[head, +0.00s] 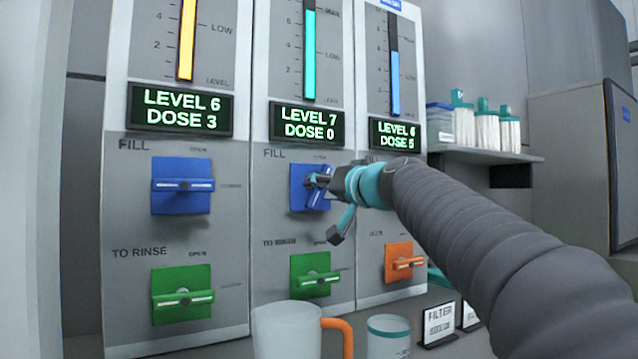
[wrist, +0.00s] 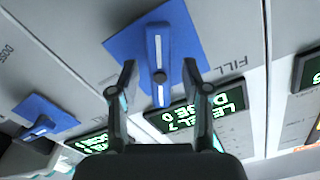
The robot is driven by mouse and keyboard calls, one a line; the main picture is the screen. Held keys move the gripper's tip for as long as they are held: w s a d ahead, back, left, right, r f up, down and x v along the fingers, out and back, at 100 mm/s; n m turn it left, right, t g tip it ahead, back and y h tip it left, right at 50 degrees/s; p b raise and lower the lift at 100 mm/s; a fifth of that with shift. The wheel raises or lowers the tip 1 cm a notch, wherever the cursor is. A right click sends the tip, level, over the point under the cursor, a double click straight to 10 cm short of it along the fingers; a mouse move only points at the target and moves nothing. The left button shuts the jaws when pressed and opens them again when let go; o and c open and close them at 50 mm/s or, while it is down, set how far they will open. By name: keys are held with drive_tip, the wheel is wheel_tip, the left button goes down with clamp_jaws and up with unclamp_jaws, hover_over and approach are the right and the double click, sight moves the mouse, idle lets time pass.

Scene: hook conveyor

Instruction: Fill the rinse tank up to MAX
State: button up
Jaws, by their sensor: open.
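Three tank panels stand side by side; which is the rinse tank I cannot read. The middle panel's display (head: 307,122) reads LEVEL 7, DOSE 0, beside a tall teal gauge (head: 310,55). Its blue FILL valve handle (wrist: 157,50) is turned at a slant to its square plate (head: 297,187). My gripper (wrist: 158,75) is open, one finger on each side of this handle. In the head view my gripper (head: 325,195) partly hides it. The middle green TO RINSE handle (head: 318,282) lies level.
The left panel (head: 235,250) reads LEVEL 6, DOSE 3. The right panel has an orange handle (head: 405,264) and a blue FILL handle (wrist: 42,128), hidden behind my arm in the head view. An orange-handled pitcher (head: 287,335) and a jar (head: 388,338) stand below.

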drive_tip(key=shift+x, duration=1.05)
clamp_jaws()
drive_tip(key=shift+m, duration=0.3)
drive_tip(key=m+p, duration=0.1)
drive_tip(key=m, duration=0.4)
drive_tip(key=shift+r+p, duration=0.15)
drive_tip(key=shift+p, duration=0.2)
drive_tip(key=m+p, duration=0.1)
drive_tip(key=m, duration=0.5)
drive_tip(key=shift+p, duration=0.35)
drive_tip(key=shift+m, duration=0.3)
